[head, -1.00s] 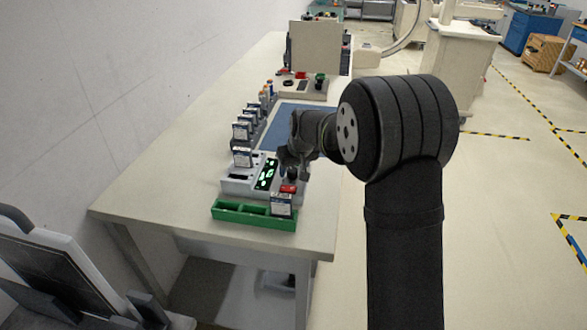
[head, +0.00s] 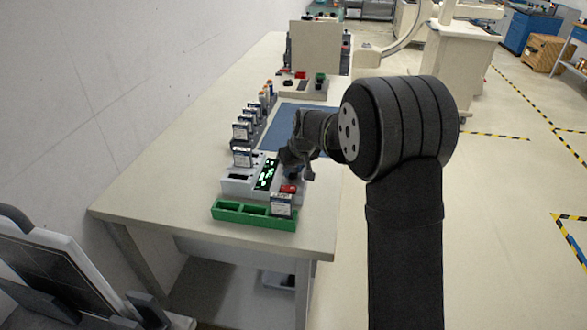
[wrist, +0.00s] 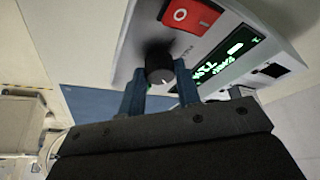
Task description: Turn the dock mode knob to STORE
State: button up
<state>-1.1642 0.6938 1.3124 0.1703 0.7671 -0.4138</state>
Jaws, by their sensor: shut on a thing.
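The black round dock mode knob (wrist: 158,66) stands on the light grey dock panel (wrist: 135,50), between my gripper's two blue-grey fingers in the wrist view. My gripper (wrist: 159,78) is shut on the knob. A white pointer line shows on the knob's near edge, toward my gripper. The label by the knob is too small to read. In the head view my gripper (head: 294,168) is down at the right end of the dock (head: 238,187) and mostly hides the knob.
A red rocker switch (wrist: 192,14) and a lit green display (wrist: 228,60) sit near the knob. A green tray (head: 240,216) with a small box (head: 281,205) stands in front of the dock. Several boxes (head: 241,157) line up behind it, beside a blue mat (head: 278,133).

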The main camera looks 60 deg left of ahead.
jog(key=n, duration=0.2)
jog(key=n+g, duration=0.1)
jog(key=shift+w+n+g, duration=0.2)
jog(key=shift+n+g, duration=0.1)
jog(key=shift+n, duration=0.1)
jog(key=shift+w+n+g+h, duration=0.1)
jog(key=shift+n+g+h, duration=0.45)
jog(key=shift+n, duration=1.25)
jog(key=shift+a, duration=0.1)
jog(key=o, duration=1)
jog(key=shift+c, duration=0.2)
jog(key=v, duration=1.7)
jog(key=shift+w+d, duration=0.2)
jog(key=shift+d, duration=0.05)
